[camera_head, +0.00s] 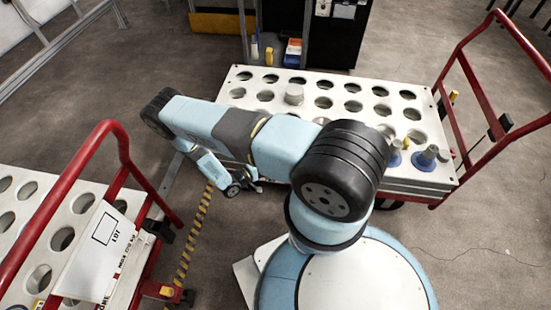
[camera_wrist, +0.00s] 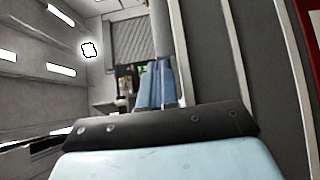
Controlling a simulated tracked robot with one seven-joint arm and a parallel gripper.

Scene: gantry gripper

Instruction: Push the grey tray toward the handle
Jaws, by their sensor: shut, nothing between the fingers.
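The grey tray (camera_head: 353,85) is a pale, perforated flat top on a cart, with rows of round holes. It lies behind my arm, which hides its left and front parts. The red tubular handle (camera_head: 472,77) stands at its right end. My gripper (camera_head: 246,187) is low at the left, near the tray's left end, shut and empty. My arm blocks the view there, so I cannot tell whether it touches the tray. The wrist view does not clearly show the tray.
A grey cylinder (camera_head: 294,94) and blue-based pegs (camera_head: 428,157) stand on the tray. A second red-handled perforated cart (camera_head: 62,238) with a LOT sign is at lower left. A yellow-black striped floor line (camera_head: 194,232) runs beside it. Bare floor lies at lower right.

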